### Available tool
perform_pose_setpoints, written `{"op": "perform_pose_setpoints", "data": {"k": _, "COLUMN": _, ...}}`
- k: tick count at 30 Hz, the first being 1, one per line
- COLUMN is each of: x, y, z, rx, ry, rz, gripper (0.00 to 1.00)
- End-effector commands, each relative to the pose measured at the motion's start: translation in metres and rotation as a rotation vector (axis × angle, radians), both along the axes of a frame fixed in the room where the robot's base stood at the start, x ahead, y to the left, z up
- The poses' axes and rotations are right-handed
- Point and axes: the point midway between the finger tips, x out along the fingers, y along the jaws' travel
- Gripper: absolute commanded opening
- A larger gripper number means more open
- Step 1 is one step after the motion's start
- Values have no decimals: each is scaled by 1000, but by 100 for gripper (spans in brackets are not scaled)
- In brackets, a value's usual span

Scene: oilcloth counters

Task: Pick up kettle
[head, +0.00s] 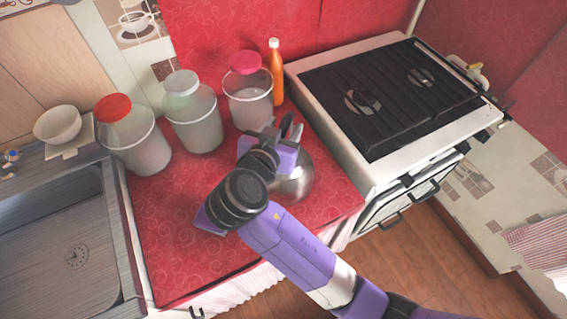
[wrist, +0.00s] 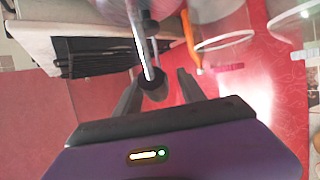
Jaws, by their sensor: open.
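The kettle (head: 293,184) is a shiny metal pot standing on the red counter, partly hidden behind my gripper and arm in the head view. My gripper (head: 279,129) is over the kettle's upper left side, its dark fingers apart. In the wrist view, my open gripper (wrist: 159,76) has one finger on each side of a dark, rod-like part, apparently the kettle's handle (wrist: 153,90). The shiny kettle body shows at the top edge of that view. Whether a finger touches the handle cannot be told.
Three lidded jars, with red (head: 141,155), white (head: 193,125) and pink (head: 248,100) lids, stand behind and left. An orange bottle (head: 277,80) is near the stove (head: 385,95) at right. A sink (head: 60,235) is at left. The front red counter (head: 175,240) is clear.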

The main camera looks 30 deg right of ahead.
Motion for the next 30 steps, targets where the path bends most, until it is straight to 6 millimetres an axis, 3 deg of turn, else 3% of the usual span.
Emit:
{"op": "perform_pose_setpoints", "data": {"k": 3, "x": 0, "y": 0, "z": 0, "rx": 0, "ry": 0, "rz": 0, "gripper": 45}}
{"op": "perform_pose_setpoints", "data": {"k": 10, "x": 0, "y": 0, "z": 0, "rx": 0, "ry": 0, "rz": 0, "gripper": 0}}
{"op": "perform_pose_setpoints", "data": {"k": 30, "x": 0, "y": 0, "z": 0, "rx": 0, "ry": 0, "rz": 0, "gripper": 0}}
